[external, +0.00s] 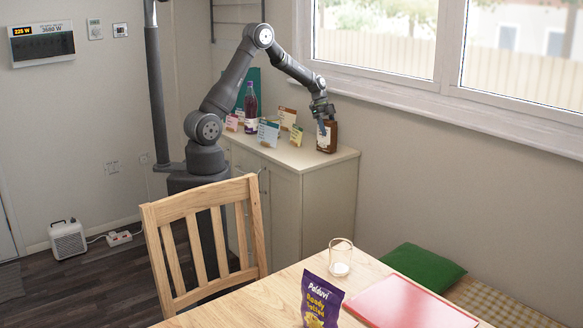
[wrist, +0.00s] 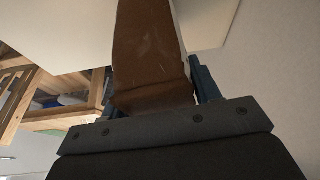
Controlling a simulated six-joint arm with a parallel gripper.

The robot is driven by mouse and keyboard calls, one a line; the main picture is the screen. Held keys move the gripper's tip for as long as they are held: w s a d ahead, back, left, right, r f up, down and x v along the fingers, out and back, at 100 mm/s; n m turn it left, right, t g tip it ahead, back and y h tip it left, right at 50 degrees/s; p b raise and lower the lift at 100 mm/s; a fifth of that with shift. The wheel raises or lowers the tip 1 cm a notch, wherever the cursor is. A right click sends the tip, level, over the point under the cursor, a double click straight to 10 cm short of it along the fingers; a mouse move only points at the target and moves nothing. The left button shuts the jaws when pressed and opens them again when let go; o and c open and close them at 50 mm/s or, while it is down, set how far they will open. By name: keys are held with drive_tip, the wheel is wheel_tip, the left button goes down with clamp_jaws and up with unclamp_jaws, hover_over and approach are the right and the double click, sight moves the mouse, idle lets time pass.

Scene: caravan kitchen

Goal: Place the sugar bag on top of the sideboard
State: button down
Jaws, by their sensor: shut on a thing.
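My gripper (external: 323,122) is at the right end of the sideboard (external: 346,155), pointing down and shut on the sugar bag (external: 327,143), a brown bag with a pale label. The bag is upright, with its base at or very close to the sideboard top; I cannot tell if it touches. In the wrist view the brown bag (wrist: 148,50) fills the space between the fingers, and a blue-grey finger (wrist: 207,85) shows at its right. The pale sideboard top (wrist: 60,30) lies beyond it.
A dark bottle (external: 251,103) and several small cards (external: 268,133) stand on the sideboard left of the bag. The window wall is close behind. A wooden chair (external: 205,235) and a table with a glass (external: 340,258), a purple packet (external: 320,300) and a red folder (external: 412,303) are in front.

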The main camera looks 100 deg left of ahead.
sight(329, 121)
drive_tip(key=shift+c, duration=2.4)
unclamp_jaws()
drive_tip(key=shift+f, duration=0.1)
drive_tip(key=v, duration=1.2)
drive_tip(key=shift+w+d, duration=0.1)
drive_tip(key=x, duration=1.1)
drive_tip(key=shift+f, duration=0.3)
drive_tip(key=shift+w+r, duration=0.15)
drive_tip(key=shift+r, duration=1.55)
